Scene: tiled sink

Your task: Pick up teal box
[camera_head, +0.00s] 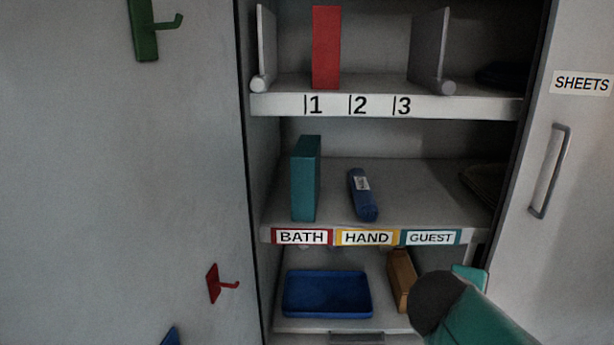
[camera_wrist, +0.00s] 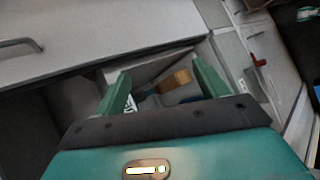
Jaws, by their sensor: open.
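The teal box (camera_head: 304,178) stands upright on the left part of the middle shelf, above the BATH label, in the head view. I cannot make it out in the wrist view. My gripper (camera_wrist: 162,70) shows two green fingers spread apart in the wrist view, with nothing held between them. In the head view my teal arm is at the lower right, in front of the lower shelf, below and to the right of the teal box. The fingers cannot be clearly made out there.
A blue packet (camera_head: 363,195) lies right of the teal box. A red box (camera_head: 326,48) stands on the upper shelf between grey dividers. Below are a blue tray (camera_head: 327,293) and a tan box (camera_head: 402,279). A red hook (camera_head: 219,284) juts from the left panel.

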